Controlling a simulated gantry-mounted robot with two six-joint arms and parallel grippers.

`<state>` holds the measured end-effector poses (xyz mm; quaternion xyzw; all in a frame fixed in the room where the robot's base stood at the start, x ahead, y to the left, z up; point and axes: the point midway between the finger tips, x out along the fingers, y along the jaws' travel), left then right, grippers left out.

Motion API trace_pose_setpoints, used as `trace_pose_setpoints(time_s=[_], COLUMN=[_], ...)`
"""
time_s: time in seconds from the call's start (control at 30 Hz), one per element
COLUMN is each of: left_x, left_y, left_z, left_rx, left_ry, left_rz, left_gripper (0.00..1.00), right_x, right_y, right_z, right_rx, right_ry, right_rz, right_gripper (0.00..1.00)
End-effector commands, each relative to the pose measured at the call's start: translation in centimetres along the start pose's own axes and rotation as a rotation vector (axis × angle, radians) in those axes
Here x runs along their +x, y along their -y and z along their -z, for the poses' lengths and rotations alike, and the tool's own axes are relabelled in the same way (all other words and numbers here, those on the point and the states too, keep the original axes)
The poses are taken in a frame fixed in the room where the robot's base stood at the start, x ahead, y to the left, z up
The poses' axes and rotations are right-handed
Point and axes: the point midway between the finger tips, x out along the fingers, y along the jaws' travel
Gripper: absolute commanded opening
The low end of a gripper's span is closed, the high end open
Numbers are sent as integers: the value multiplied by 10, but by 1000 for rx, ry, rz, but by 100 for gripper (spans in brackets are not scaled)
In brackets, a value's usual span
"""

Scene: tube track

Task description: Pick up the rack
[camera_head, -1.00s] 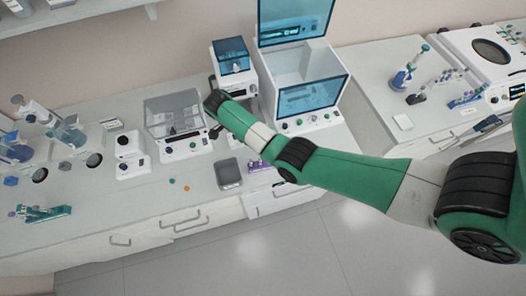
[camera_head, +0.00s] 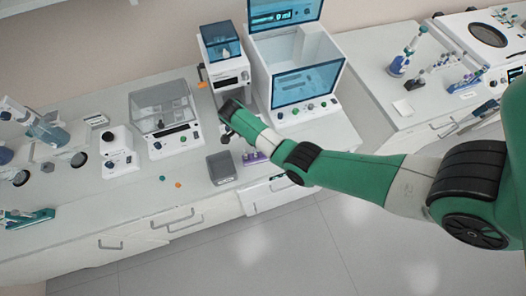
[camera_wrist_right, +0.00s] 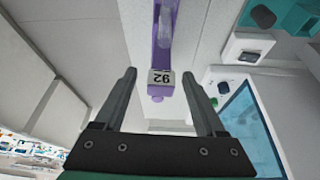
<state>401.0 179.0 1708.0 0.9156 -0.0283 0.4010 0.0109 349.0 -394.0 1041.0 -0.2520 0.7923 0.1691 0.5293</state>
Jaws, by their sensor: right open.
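A purple rack (camera_head: 255,157) lies near the front edge of the bench, partly behind my right arm in the head view. In the right wrist view the purple rack (camera_wrist_right: 160,48) is narrow, with a white label that looks like 92, and a clear tube-like piece lies along it. My right gripper (camera_wrist_right: 159,74) is open, its two fingers on either side of the rack's near end in the picture. Contact cannot be told. In the head view my right gripper (camera_head: 229,117) is seen from behind and its fingertips are mostly hidden. My left gripper is not in view.
A grey tray (camera_head: 221,168) sits left of the rack. A white machine with a blue screen (camera_head: 305,85) and a small blue-topped device (camera_head: 222,45) stand behind. A clear-lidded box (camera_head: 163,110) is further left. Two small caps lie on open bench. A teal rack (camera_head: 28,217) is far left.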

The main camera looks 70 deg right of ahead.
Motion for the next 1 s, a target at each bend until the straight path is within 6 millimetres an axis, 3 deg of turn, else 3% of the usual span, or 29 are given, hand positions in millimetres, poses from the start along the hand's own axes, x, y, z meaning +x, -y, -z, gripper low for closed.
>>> trace_pose_setpoints(time_s=[0.17, 0.57, 1.0], left_x=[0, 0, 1], left_y=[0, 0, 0], left_z=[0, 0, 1], left_rx=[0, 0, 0], left_ry=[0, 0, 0], left_rz=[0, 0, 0], left_gripper=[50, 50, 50], right_x=[0, 0, -2], right_y=[0, 0, 0], right_z=[0, 0, 1], right_rx=[0, 1, 1], right_ry=[0, 0, 0], right_rz=[0, 1, 1], right_gripper=[72, 2, 0])
